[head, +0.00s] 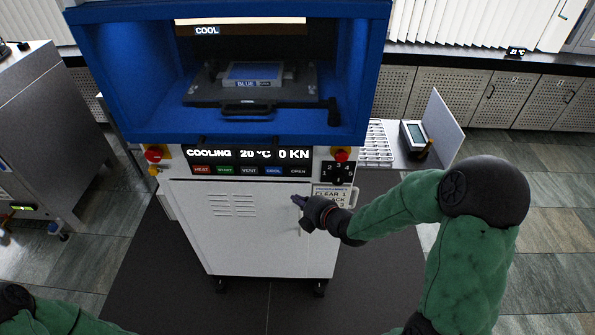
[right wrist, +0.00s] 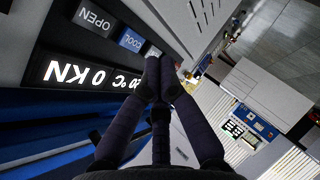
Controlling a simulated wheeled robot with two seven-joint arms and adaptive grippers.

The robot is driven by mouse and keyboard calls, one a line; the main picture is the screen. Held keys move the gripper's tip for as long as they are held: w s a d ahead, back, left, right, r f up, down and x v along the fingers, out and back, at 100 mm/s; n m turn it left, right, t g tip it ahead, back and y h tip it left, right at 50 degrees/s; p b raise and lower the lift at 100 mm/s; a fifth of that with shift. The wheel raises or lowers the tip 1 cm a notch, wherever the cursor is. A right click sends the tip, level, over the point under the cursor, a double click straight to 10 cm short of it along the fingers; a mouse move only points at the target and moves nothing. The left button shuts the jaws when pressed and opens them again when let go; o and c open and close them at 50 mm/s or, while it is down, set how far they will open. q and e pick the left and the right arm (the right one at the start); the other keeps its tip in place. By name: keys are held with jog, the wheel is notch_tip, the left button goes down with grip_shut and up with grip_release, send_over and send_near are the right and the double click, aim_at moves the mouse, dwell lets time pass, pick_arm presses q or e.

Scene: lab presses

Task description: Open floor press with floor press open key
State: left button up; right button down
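The floor press (head: 230,125) has a blue chamber above a white cabinet. Its display (head: 247,154) reads COOLING, 20 °C, 0 KN. Below it is a key row, with the floor press open key (head: 298,172), marked OPEN, at the right end. The key also shows in the right wrist view (right wrist: 95,18) at the upper left. My right gripper (head: 299,199) is in front of the cabinet, just below the open key in the picture. Its fingertips (right wrist: 161,78) are together with nothing between them. Contact with the panel cannot be told. My left gripper is out of view.
A block labelled BLUE (head: 253,83) sits on a dark plate inside the chamber. Red knobs (head: 154,154) flank the display. A number pad (head: 338,172) and a notice are right of the keys. A side table with a device (head: 413,135) stands at the right.

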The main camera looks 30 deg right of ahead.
jog(key=p, duration=0.2)
send_near(293, 173)
notch_tip(293, 173, down, 3)
jog(key=w+a, duration=0.2)
jog(key=a, duration=0.1)
jog(key=shift+w+d+r+b, duration=0.1)
jog(key=shift+w+d+b, duration=0.1)
jog(key=shift+w+d, duration=0.3)
jog(key=shift+w+d+b, duration=0.2)
jog(key=shift+w+d, duration=0.05)
jog(key=shift+w, duration=0.4)
jog(key=shift+w+d, duration=0.1)
jog(key=shift+w, duration=0.05)
jog(key=shift+w+d, duration=0.1)
jog(key=shift+w, duration=0.15)
jog(key=shift+w+d+b, duration=0.2)
jog(key=shift+w+b, duration=0.1)
dwell(0.9)
jog(key=shift+s, duration=0.1)
dwell(0.3)
jog(key=shift+s+a+b, duration=0.4)
jog(key=shift+s+b, duration=0.05)
jog(key=shift+s, duration=0.15)
